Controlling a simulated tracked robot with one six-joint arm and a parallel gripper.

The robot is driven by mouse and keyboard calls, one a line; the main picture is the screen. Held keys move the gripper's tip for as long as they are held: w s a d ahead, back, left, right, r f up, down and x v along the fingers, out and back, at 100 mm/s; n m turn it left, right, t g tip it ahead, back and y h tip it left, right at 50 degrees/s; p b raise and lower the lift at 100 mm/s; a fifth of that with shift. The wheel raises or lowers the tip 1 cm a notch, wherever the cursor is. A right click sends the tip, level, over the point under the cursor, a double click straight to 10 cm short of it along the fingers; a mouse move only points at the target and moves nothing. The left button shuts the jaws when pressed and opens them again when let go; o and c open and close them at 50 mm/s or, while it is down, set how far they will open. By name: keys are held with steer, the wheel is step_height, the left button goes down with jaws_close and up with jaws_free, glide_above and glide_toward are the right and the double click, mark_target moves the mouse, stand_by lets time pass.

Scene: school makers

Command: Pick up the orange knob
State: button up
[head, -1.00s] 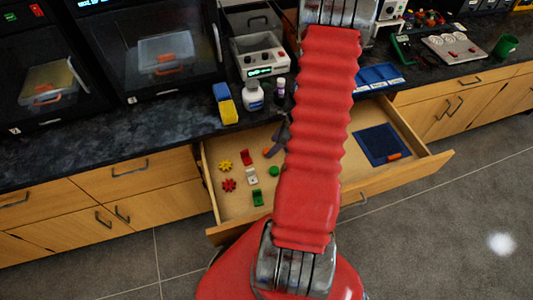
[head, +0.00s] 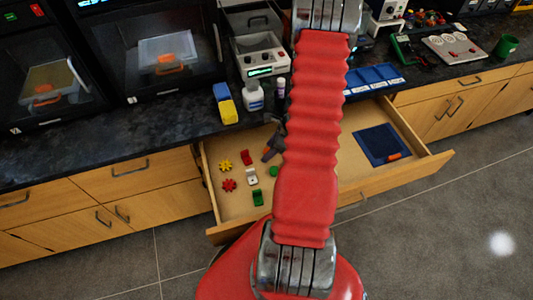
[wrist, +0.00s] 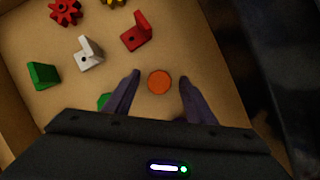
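The orange knob (wrist: 160,82) is a round disc on the wooden drawer floor in the wrist view. My gripper (wrist: 158,80) is open, with one dark finger on each side of the knob and a gap to both. In the head view, the gripper (head: 274,142) is low over the drawer, beside the red arm, and covers most of the knob; only a bit of orange (head: 266,154) shows. I cannot tell how high the fingertips are above the drawer floor.
The open drawer (head: 225,207) also holds a yellow gear (head: 225,166), red gear (head: 229,185), red bracket (head: 245,157), white bracket (head: 251,177), green bracket (head: 258,197) and green piece (head: 273,171).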

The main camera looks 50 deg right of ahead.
steer(key=c, duration=1.1)
steer(key=shift+r, duration=0.1)
step_height(320, 180, up, 18)
stand_by(0.4)
stand_by(0.5)
